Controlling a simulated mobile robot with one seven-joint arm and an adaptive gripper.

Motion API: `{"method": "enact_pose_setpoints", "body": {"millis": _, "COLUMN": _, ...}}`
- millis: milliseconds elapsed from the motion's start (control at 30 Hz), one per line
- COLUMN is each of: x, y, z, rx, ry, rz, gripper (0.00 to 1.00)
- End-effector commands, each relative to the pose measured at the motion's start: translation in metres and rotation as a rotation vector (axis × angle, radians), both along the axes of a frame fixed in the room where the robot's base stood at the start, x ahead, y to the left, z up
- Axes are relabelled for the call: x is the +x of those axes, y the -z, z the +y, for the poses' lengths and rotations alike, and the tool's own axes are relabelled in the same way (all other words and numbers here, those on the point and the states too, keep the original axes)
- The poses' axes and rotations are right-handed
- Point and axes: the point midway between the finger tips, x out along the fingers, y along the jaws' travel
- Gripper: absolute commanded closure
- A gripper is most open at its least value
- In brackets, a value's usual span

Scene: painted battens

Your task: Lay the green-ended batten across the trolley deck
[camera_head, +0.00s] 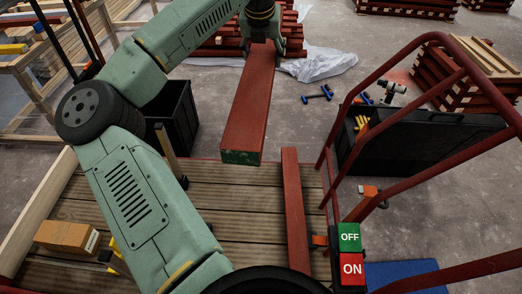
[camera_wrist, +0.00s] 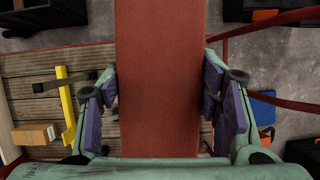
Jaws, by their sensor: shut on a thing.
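The green-ended batten (camera_head: 249,108) is a long red-brown beam, its near end face green. In the head view it hangs from my gripper (camera_head: 263,48), pointing toward me, with its green end over the far edge of the trolley deck (camera_head: 228,185). In the wrist view the batten (camera_wrist: 158,80) runs up the middle between the purple pads of my gripper (camera_wrist: 158,105). My gripper is shut on it. The deck is of brown planks and also shows at the left of the wrist view (camera_wrist: 28,100). The batten's far end is hidden.
Another red batten (camera_head: 294,210) lies on the deck's right side. A cardboard box (camera_head: 66,236) lies at the left. A red rail (camera_head: 330,150) with OFF and ON buttons (camera_head: 350,255) rises at the right. A black bin (camera_head: 178,115) and toolbox (camera_head: 420,140) stand beyond. Mid-deck planks are clear.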

Motion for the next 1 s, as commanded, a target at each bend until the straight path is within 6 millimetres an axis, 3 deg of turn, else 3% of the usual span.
{"method": "enact_pose_setpoints", "body": {"millis": 33, "x": 0.0, "y": 0.023, "z": 0.0, "rx": -0.001, "ry": 0.0, "rz": -0.005, "gripper": 1.0}}
{"method": "enact_pose_setpoints", "body": {"millis": 1000, "x": 0.0, "y": 0.249, "z": 0.0, "rx": 0.0, "ry": 0.0, "rz": -0.005, "gripper": 1.0}}
